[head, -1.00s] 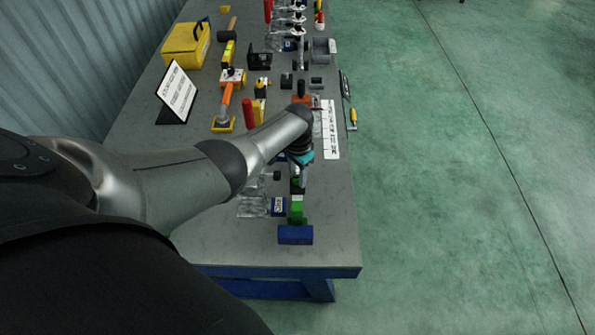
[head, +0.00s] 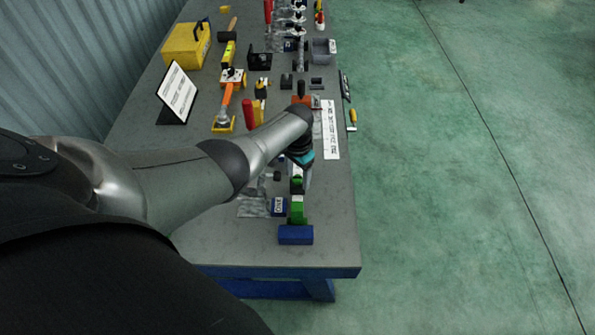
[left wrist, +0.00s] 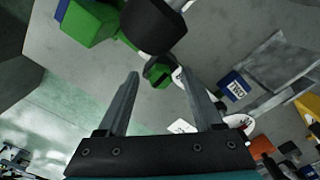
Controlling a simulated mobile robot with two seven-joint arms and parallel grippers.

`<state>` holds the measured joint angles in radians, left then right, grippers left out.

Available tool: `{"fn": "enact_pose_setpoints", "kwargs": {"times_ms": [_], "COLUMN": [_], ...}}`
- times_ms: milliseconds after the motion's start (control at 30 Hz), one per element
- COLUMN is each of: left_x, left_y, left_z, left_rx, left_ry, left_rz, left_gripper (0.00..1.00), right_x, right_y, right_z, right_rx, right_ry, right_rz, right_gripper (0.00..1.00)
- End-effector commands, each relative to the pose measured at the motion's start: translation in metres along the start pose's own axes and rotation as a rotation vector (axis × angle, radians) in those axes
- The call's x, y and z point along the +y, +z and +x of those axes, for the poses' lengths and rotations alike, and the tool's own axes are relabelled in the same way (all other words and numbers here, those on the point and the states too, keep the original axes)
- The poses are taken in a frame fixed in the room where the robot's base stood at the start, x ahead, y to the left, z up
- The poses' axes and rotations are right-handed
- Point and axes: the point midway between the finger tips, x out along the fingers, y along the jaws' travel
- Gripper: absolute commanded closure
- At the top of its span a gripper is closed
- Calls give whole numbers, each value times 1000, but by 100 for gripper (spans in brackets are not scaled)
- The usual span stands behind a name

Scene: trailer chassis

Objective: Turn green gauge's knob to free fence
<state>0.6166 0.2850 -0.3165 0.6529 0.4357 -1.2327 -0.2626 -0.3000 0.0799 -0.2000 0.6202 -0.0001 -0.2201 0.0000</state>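The green gauge (head: 297,211) stands near the front edge of the workbench, beside a blue block (head: 295,235). In the left wrist view its green part (left wrist: 88,24) shows at the top left, and a large black knob-like part (left wrist: 153,24) shows at the top centre. Smaller green and black parts (left wrist: 160,76) appear beyond the fingertips. My left gripper (head: 305,183) is just above the gauge, partly hidden by my wrist. In the left wrist view its fingers (left wrist: 160,83) are apart with nothing clamped between them. I cannot make out the fence clearly. My right gripper is out of view.
A blue label block (head: 279,206) and a clear plate (head: 252,206) lie left of the gauge. A white printed strip (head: 330,130) lies along the bench's right edge. Tools and a yellow box (head: 186,45) stand farther back. The bench (head: 225,246) is bare at its front left.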

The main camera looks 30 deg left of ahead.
Motion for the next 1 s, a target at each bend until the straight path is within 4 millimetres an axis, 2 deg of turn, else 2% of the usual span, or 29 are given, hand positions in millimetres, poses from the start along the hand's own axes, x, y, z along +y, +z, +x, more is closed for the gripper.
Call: {"fn": "enact_pose_setpoints", "kwargs": {"times_ms": [233,367,700,1000], "left_x": [0,0,-1,0], "left_y": [0,0,0,0], "left_z": [0,-7,-60,-111], "left_rx": [0,1,2,2], "left_ry": [0,-1,-2,-2], "left_rz": [1,1,2,1], "left_gripper": [31,31,31,31], "right_x": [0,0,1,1], "right_y": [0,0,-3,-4], "right_z": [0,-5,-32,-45], "right_rx": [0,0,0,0], "right_ry": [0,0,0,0], "right_rz": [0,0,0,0], "right_gripper": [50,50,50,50]}}
